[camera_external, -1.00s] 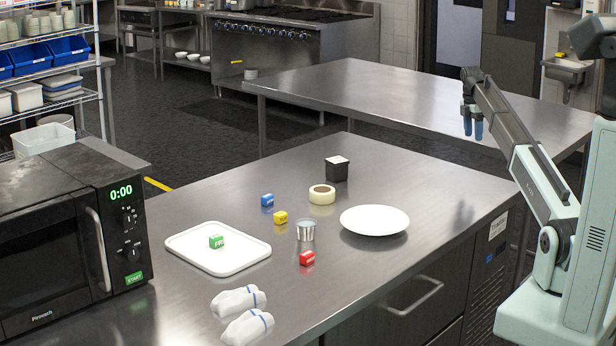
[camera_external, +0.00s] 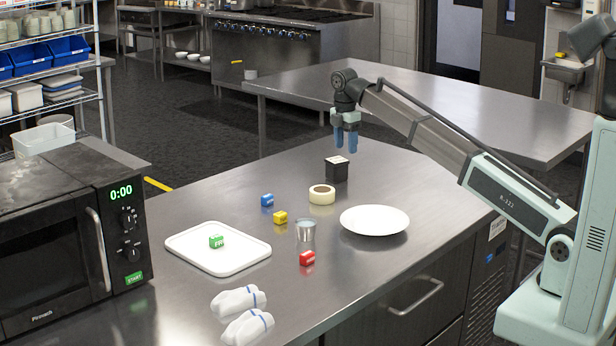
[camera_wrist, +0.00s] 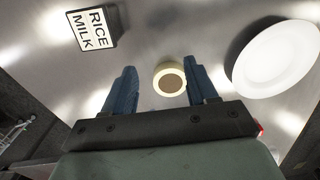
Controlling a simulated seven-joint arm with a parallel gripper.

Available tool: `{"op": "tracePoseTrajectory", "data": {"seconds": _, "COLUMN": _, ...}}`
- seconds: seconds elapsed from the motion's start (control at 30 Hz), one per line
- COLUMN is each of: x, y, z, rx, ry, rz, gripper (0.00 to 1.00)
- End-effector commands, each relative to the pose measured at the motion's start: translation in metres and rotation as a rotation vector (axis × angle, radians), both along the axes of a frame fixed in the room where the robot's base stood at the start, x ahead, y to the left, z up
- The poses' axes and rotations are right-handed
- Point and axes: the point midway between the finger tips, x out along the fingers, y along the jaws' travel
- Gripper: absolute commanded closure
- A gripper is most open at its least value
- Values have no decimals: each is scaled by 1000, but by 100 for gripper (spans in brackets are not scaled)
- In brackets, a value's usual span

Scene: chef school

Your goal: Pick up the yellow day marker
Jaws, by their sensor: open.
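The yellow day marker (camera_external: 280,217) is a small block on the steel counter, between the blue marker (camera_external: 267,200) and the metal tin (camera_external: 305,231). My gripper (camera_external: 345,148) is open and empty, above the back of the counter near the black box, to the right of and behind the yellow marker. In the wrist view my gripper's blue fingers (camera_wrist: 163,88) are spread, with the tape roll (camera_wrist: 169,79) seen between them. I cannot make out the yellow marker in the wrist view.
A tape roll (camera_external: 321,195), black rice milk box (camera_external: 337,169), white plate (camera_external: 374,220) and red marker (camera_external: 307,258) stand nearby. A green marker (camera_external: 216,241) lies on the white tray (camera_external: 190,246). White cloths (camera_external: 240,302) lie in front; the microwave (camera_external: 62,235) stands left.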

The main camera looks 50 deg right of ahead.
Motion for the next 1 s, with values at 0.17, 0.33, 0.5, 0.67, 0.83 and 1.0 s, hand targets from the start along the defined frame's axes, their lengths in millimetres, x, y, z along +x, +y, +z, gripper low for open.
{"op": "tracePoseTrajectory", "data": {"seconds": 0.17, "x": 8, "y": 96, "z": 3, "rx": 11, "ry": -7, "rz": 55, "gripper": 43}}
{"op": "tracePoseTrajectory", "data": {"seconds": 0.33, "x": 4, "y": 183, "z": 6, "rx": 22, "ry": -11, "rz": 100, "gripper": 43}}
{"op": "tracePoseTrajectory", "data": {"seconds": 0.5, "x": -6, "y": 251, "z": 8, "rx": 30, "ry": -13, "rz": 134, "gripper": 43}}
{"op": "tracePoseTrajectory", "data": {"seconds": 0.67, "x": -13, "y": 287, "z": 9, "rx": 34, "ry": -14, "rz": 152, "gripper": 43}}
{"op": "tracePoseTrajectory", "data": {"seconds": 0.83, "x": -16, "y": 297, "z": 6, "rx": 36, "ry": -13, "rz": 155, "gripper": 43}}
{"op": "tracePoseTrajectory", "data": {"seconds": 1.0, "x": -17, "y": 297, "z": -10, "rx": 35, "ry": -12, "rz": 155, "gripper": 43}}
